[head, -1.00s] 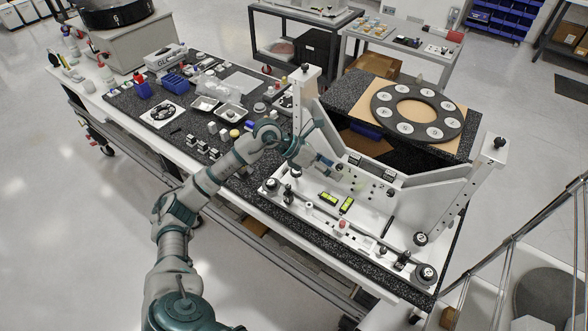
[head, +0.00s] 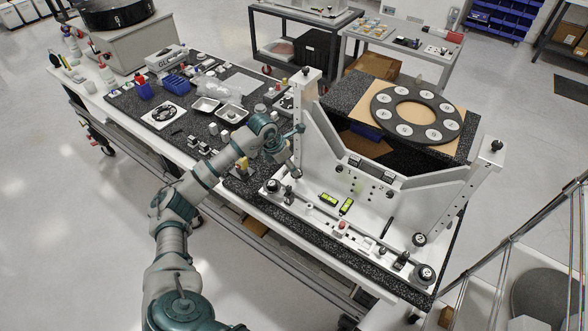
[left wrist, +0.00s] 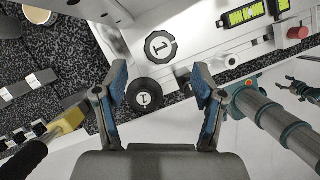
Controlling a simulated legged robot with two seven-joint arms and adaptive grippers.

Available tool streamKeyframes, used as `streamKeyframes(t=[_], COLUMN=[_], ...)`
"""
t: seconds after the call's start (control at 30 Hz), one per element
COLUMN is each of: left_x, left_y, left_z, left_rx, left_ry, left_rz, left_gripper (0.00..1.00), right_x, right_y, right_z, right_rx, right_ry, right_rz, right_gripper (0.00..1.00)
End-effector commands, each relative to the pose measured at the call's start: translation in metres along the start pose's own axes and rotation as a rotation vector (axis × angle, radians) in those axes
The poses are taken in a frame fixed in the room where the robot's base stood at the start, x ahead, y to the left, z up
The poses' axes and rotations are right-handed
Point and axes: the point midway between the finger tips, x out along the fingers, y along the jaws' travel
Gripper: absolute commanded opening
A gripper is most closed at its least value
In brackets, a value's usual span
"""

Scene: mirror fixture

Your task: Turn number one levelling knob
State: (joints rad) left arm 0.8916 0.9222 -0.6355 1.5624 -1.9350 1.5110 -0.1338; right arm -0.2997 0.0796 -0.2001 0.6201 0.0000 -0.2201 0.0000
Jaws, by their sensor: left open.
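The number one levelling knob (left wrist: 143,93), a round black knob with a white "1", shows in the left wrist view near the white fixture's edge. In the head view it appears as the dark knob (head: 272,185) at the fixture's left corner. My left gripper (left wrist: 160,74) is open, its blue fingers on either side of the knob in that view. The knob is closer to the left finger; I cannot tell the height between them. In the head view my left gripper (head: 296,170) points down near this corner. My right gripper (left wrist: 302,90) is small at the right edge.
Green levels (head: 328,199) and a red button (head: 341,226) sit on the plate. A tall post (head: 302,110) stands close behind my gripper. A yellow-topped object (left wrist: 72,118) is at left.

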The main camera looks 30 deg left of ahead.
Motion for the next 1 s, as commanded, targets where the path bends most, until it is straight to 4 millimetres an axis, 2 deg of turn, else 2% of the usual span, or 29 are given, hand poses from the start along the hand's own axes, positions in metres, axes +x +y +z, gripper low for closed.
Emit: streamKeyframes(t=[0.1, 0.3, 0.63, 0.67, 0.87, 0.9, 1.0], left_x=[0.023, 0.044, 0.048, 0.048, 0.048, 0.048, 0.047], left_y=[-0.001, -0.001, -0.001, -0.001, 0.000, 0.000, 0.000], left_z=[0.000, 0.000, 0.000, 0.000, 0.001, 0.000, 0.000], left_rx=[-0.001, -0.001, 0.000, 0.000, 0.000, 0.000, -0.004], left_ry=[0.001, 0.000, 0.000, 0.000, -0.001, -0.001, -0.001], left_rz=[-0.003, -0.001, 0.001, 0.001, 0.001, 0.001, 0.003], left_gripper=[0.70, 0.70, 0.70, 0.65, 0.15, 0.10, 0.10], right_x=[-0.004, -0.006, -0.006, -0.006, -0.006, -0.006, -0.006], right_y=[0.000, 0.000, 0.000, 0.000, 0.000, 0.000, 0.000], right_z=[0.000, 0.000, 0.000, 0.000, 0.000, 0.000, 0.000], right_rx=[0.000, 0.000, 0.000, 0.000, 0.000, 0.000, 0.000], right_ry=[0.000, 0.000, 0.000, 0.000, 0.000, 0.000, 0.000], right_rz=[0.000, 0.000, 0.000, 0.000, 0.000, 0.000, 0.000], right_gripper=[0.66, 0.66, 0.66, 0.66, 0.66, 0.66, 0.66])
